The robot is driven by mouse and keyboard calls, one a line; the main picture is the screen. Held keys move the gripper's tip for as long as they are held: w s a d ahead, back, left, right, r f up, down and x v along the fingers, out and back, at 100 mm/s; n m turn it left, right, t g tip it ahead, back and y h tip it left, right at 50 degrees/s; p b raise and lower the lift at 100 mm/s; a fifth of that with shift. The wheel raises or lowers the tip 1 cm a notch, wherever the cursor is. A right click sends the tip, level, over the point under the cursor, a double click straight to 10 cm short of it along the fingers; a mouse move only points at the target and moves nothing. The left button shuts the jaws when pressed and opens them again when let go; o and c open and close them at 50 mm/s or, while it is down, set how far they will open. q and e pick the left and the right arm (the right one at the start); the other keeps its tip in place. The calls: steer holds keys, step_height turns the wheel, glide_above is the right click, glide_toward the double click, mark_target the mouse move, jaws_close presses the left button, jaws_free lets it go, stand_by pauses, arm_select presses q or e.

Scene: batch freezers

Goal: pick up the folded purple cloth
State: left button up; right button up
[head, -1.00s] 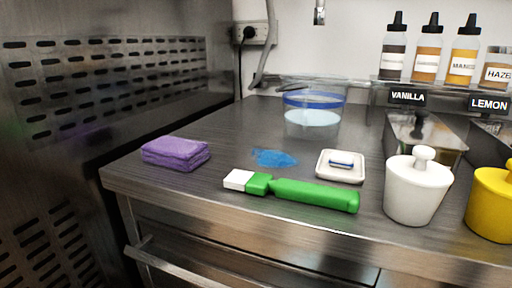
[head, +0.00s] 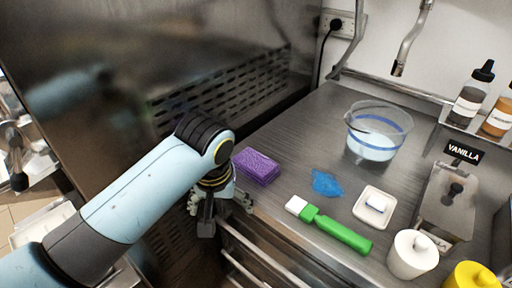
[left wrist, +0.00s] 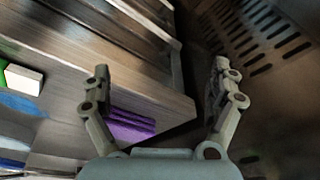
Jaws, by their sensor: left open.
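The folded purple cloth (head: 257,166) lies on the steel counter near its left front corner. In the left wrist view the cloth (left wrist: 130,124) shows low between the fingers, partly hidden by the left finger. My left gripper (head: 222,207) is in front of the counter edge, to the left of and nearer than the cloth, apart from it. In the left wrist view the left gripper's fingers (left wrist: 160,85) are spread wide with nothing held. My right gripper is not in view.
A clear bowl (head: 378,131) stands behind. Perforated steel panels (head: 225,95) rise at left; a rail (head: 262,250) runs below the counter.

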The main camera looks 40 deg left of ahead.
arm_select(q)
steer(key=w+r+n+g+p, duration=0.2)
steer(key=w+r+n, duration=0.9)
steer(key=w, duration=0.4)
glide_above(256, 162)
steer(key=shift+m, duration=0.3)
steer(key=f, duration=0.4)
steer(key=shift+w+d+f, duration=0.1)
steer(key=shift+w+d, duration=0.1)
steer(key=shift+d, duration=0.1)
steer(key=f, duration=0.3)
steer(key=f+p, duration=0.1)
steer(key=shift+s+a+f, duration=0.2)
steer(key=shift+a+f, duration=0.05)
steer(key=shift+f, duration=0.35)
steer(key=shift+w, duration=0.1)
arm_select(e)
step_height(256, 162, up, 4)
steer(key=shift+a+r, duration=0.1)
arm_select(q)
steer(key=shift+c, duration=0.2)
steer(key=c, duration=1.2)
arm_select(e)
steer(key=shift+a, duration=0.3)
arm_select(q)
steer(key=shift+r, duration=0.15)
steer(key=shift+c, duration=0.2)
